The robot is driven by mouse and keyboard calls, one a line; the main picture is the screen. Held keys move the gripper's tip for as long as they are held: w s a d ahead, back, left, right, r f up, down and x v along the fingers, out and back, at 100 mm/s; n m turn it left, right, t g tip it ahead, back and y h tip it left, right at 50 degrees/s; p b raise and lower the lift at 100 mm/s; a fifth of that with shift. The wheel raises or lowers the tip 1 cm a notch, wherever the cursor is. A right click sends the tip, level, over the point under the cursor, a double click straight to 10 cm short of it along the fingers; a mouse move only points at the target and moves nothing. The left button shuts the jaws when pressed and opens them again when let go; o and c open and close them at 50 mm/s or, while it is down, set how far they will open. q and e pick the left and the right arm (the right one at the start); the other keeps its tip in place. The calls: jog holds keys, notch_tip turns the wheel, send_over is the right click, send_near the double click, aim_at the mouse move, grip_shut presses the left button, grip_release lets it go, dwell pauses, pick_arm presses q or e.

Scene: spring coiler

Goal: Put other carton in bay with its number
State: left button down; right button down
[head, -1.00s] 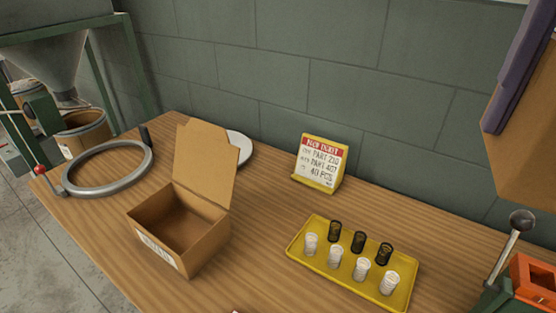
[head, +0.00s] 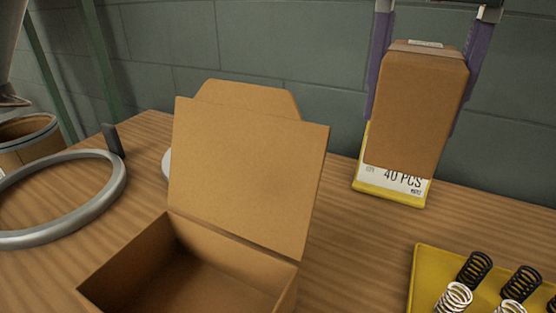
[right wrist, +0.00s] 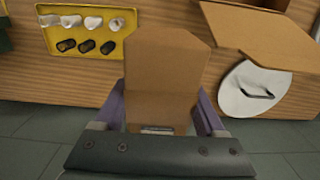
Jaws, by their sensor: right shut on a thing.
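My right gripper (head: 413,115) is shut on a closed brown carton (head: 418,110), with a purple finger on each side. It holds the carton raised, in front of the job ticket (head: 392,195), whose upper part is hidden. The right wrist view also shows this held carton (right wrist: 160,85) between the fingers. No number is readable on it. The other carton (head: 240,175) stands on the wooden bench with its lid up and its inside looking empty. My left gripper is not in view. I see no numbered bay.
A yellow tray (head: 424,270) of black and white springs lies at the right of the bench. A grey ring (head: 115,190) lies at the left. A white disc (right wrist: 240,100) lies behind the open carton. A wall closes the back.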

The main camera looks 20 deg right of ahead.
notch_tip(320, 180, down, 19)
jog(key=b, duration=0.4)
jog(key=shift+s, duration=0.15)
jog(key=shift+f, duration=0.15)
jog(key=shift+f, duration=0.1)
grip_release()
